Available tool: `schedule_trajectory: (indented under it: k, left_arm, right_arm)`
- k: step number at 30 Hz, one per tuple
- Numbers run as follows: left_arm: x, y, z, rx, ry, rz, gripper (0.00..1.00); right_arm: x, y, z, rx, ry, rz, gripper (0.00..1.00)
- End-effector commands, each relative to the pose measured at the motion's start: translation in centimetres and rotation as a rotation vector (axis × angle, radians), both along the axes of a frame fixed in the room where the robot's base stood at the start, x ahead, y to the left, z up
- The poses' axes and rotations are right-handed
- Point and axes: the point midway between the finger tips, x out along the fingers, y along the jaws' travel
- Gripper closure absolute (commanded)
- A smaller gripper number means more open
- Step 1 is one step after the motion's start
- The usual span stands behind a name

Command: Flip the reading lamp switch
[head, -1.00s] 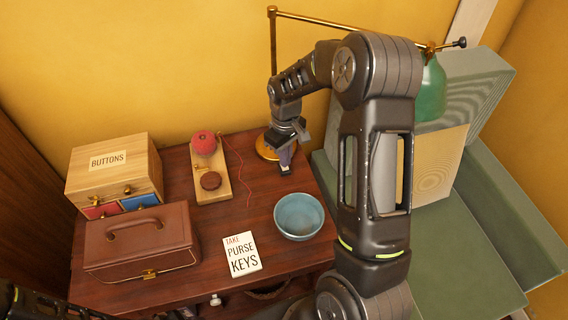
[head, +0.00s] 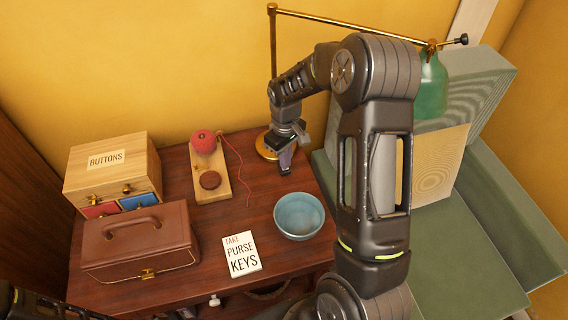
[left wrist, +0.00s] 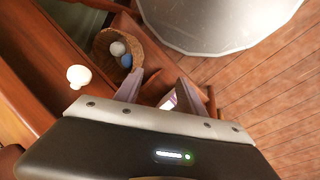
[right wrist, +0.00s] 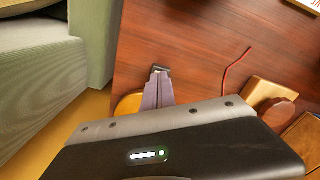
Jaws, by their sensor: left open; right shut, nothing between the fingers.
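The reading lamp has a brass base (head: 266,148) on the desk, a thin brass pole and arm, and a green shade (head: 432,88) at the right. My right gripper (head: 285,172) is shut and empty, pointing down just in front of the base. In the right wrist view its fingertips (right wrist: 159,75) are at a small dark piece (right wrist: 160,68) on the desk, which looks like the lamp switch. I cannot tell if they touch it or which way it is set. The base (right wrist: 127,105) shows beside the fingers. My left gripper (left wrist: 157,92) is open and empty, away from the lamp.
A basket (left wrist: 108,42) is near my left gripper.

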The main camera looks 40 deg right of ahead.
Motion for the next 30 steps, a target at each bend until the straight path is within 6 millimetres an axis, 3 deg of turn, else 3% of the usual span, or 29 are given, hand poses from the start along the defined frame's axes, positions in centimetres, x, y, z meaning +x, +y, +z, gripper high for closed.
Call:
schedule_trajectory:
  k: [17, 30]
  left_arm:
    - [0.0, 0.0, -0.5, 0.0, 0.0, 0.0, 0.53]
    - [0.0, 0.0, 1.8, 0.0, 0.0, 0.0, 0.53]
  right_arm:
    - [0.0, 0.0, -0.7, 0.0, 0.0, 0.0, 1.0]
    - [0.0, 0.0, 2.6, 0.0, 0.0, 0.0, 1.0]
